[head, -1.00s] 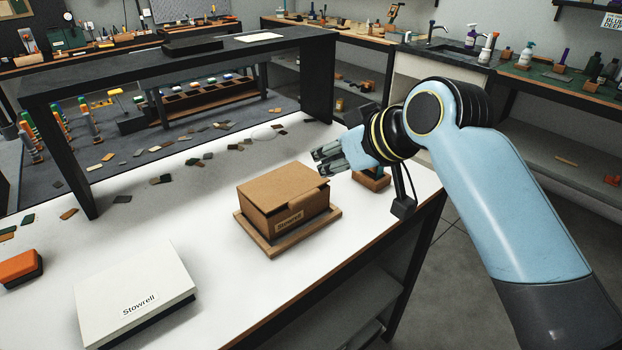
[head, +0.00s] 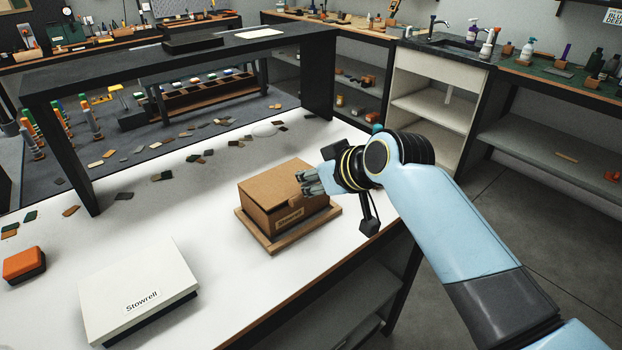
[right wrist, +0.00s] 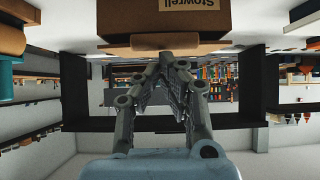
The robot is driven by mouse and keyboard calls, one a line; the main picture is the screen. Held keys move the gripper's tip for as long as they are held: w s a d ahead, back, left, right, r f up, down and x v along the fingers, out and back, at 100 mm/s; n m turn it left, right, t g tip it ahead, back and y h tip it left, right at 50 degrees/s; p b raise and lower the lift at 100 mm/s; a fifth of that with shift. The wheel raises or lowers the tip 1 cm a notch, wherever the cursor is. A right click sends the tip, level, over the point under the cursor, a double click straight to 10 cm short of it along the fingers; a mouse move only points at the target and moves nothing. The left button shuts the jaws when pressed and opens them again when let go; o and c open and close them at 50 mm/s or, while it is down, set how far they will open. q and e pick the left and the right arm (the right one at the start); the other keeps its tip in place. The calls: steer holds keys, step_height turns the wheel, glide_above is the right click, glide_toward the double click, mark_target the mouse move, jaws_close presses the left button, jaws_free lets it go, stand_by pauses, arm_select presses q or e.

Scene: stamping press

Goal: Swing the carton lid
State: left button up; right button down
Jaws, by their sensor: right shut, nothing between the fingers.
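The brown cardboard carton (head: 268,210) with a Stowrell label sits on a wooden base on the white table, in the middle of the head view. Its lid (head: 275,182) lies down over the box. My right gripper (head: 304,182) is at the lid's right edge, with its fingers together and nothing between them. In the right wrist view the carton (right wrist: 180,18) shows upside down at the top, with a lid tab (right wrist: 165,41) close to the fingertips (right wrist: 167,56). I cannot tell whether the fingers touch it. My left gripper is not in view.
A white Stowrell box (head: 140,285) and an orange block (head: 24,264) lie at the left of the table (head: 215,225). A dark raised shelf (head: 130,60) stands behind, with several small chips scattered below it. The table's right edge is close to the carton.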

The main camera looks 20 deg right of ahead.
steer(key=shift+s+f+t+b, duration=0.2)
steer(key=shift+f+t+b, duration=0.2)
steer(key=shift+f+b, duration=0.6)
steer(key=shift+d+r+t+y, duration=0.1)
steer(key=shift+t+y, duration=0.2)
steer(key=shift+r, duration=0.15)
